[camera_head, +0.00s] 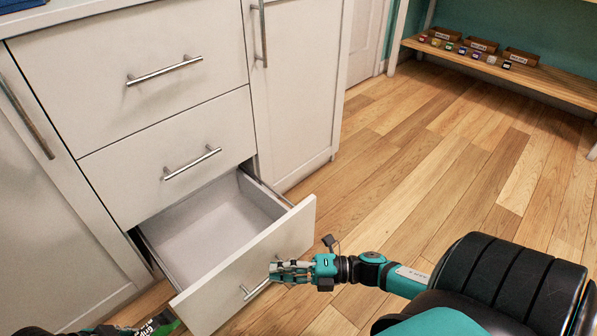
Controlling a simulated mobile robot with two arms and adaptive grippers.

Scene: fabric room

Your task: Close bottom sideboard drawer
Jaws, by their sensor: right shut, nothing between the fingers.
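The white sideboard (120,105) fills the left of the view. Its bottom drawer (285,242) is pulled out and looks empty inside. The drawer's metal handle (255,291) is on the front panel, partly hidden by my right gripper. My right gripper (274,270) is shut with nothing in it, at the drawer front beside the handle; whether it touches the panel I cannot tell. Part of my left arm (155,326) shows at the bottom left edge; its fingers cannot be made out.
The middle drawer (175,155) and top drawer (130,60) are closed. Cabinet doors flank the drawers. The wooden floor (410,170) is clear to the right. A low wooden shelf (545,85) with boxes and small jars stands at the back right.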

